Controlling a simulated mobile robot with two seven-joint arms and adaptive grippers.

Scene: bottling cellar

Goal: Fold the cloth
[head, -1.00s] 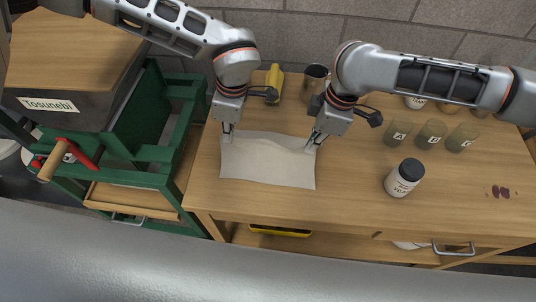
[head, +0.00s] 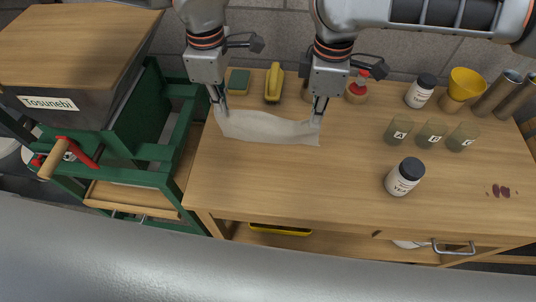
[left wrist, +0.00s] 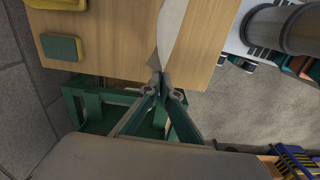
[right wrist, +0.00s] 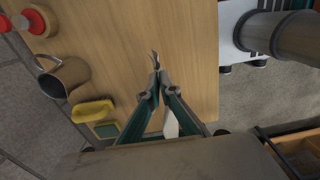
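The cloth (head: 265,129) is off-white and hangs between my two grippers above the left part of the table, its upper edge sagging in the middle. My left gripper (head: 220,103) is shut on the cloth's left upper corner; the cloth also shows in the left wrist view (left wrist: 170,35), running up from the fingertips (left wrist: 160,75). My right gripper (head: 317,115) is shut on the right upper corner. In the right wrist view, a strip of cloth (right wrist: 170,124) shows between the fingers, and a small piece sticks out past the fingertips (right wrist: 157,72).
The wooden table (head: 300,190) is clear in front of the cloth. Lettered cups (head: 431,134) and a white jar (head: 404,177) stand at right. A green-framed press (head: 170,125) is left.

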